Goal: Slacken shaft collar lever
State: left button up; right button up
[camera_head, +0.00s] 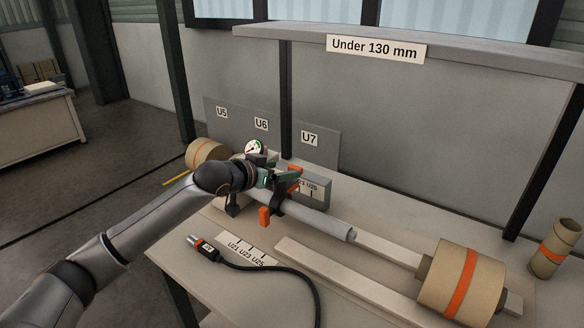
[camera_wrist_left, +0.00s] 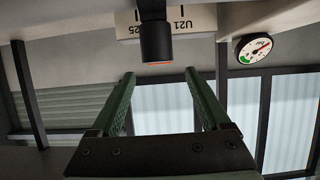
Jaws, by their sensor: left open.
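The grey shaft (camera_head: 325,222) lies along the bench, with a dark collar (camera_head: 276,207) around it near my left gripper. An orange lever piece (camera_head: 265,217) hangs at the collar's front side. Another orange part (camera_head: 295,186) shows beside the gripper's fingers. My left gripper (camera_head: 285,178), with green fingers, is above the shaft, close to the collar. In the left wrist view the open fingers (camera_wrist_left: 159,76) have nothing between them. A black cylindrical part (camera_wrist_left: 157,42) with an orange edge is just beyond the fingertips; I cannot tell whether it is the lever. My right gripper is out of view.
A pressure gauge (camera_head: 254,147) stands behind my left wrist. A grey block with a label (camera_head: 313,190) is behind the shaft. A cabled connector (camera_head: 206,248) lies on the bench front. A shelf (camera_head: 470,58) overhangs the bench.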

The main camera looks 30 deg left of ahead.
aim_at(294, 168)
pick_arm(q)
jog(key=shift+x, duration=2.7)
jog(key=shift+c, duration=0.2)
grip_shut()
